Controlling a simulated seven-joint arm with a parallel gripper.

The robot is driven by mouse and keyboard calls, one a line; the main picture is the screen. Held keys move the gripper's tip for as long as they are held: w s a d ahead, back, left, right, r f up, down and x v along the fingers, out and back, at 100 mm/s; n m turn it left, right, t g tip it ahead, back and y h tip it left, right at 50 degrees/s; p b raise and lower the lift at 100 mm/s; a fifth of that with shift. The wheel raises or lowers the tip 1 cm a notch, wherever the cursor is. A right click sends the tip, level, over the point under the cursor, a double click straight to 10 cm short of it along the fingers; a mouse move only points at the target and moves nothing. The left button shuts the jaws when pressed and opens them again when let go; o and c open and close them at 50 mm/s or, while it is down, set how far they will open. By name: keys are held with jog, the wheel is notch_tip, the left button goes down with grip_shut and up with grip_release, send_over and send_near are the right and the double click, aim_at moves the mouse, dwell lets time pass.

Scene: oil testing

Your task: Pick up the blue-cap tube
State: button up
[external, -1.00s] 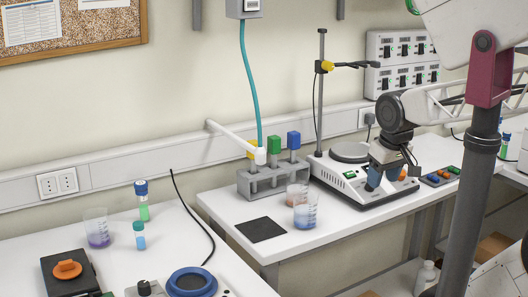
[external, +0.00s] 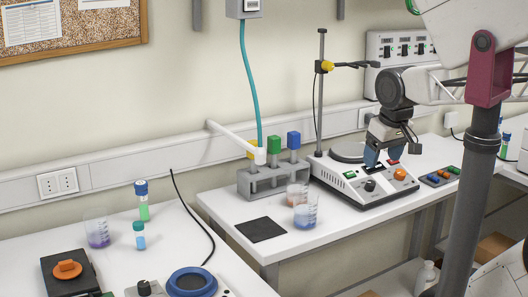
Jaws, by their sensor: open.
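The blue-cap tube (external: 293,141) stands upright in the right end of the grey rack (external: 262,186); only its cap shows clearly, and its lower part is inside the rack. A green-cap tube (external: 274,146) and a yellow-cap one (external: 253,151) stand to its left. My gripper (external: 382,161) is open and empty, pointing down above the control panel of the hotplate stirrer, well to the right of the blue-cap tube. Another vial with a blue lid and green liquid (external: 142,200) stands on the left bench.
Beakers (external: 305,211) stand in front of the rack, near a black mat (external: 261,229). A white pipe end (external: 260,156) and teal hose (external: 250,80) hang close to the caps.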

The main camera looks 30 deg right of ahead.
jog(key=w+a+r+n+t+y, duration=0.2)
jog(key=w+a, duration=0.5)
jog(key=w, duration=0.5)
jog(key=n+t+y, duration=0.2)
jog(key=t+y, duration=0.1)
jog(key=t, duration=0.5)
send_over(163, 182)
jog(key=s+d, duration=0.2)
jog(key=s, duration=0.3)
notch_tip(163, 182, down, 2)
notch_tip(163, 182, down, 15)
jog(key=shift+r, duration=0.2)
jog(key=shift+w, duration=0.2)
jog(key=shift+x, duration=1.2)
jog(key=shift+w+a+f, duration=0.1)
jog(key=shift+x, duration=2.5)
jog(key=shift+a, duration=0.1)
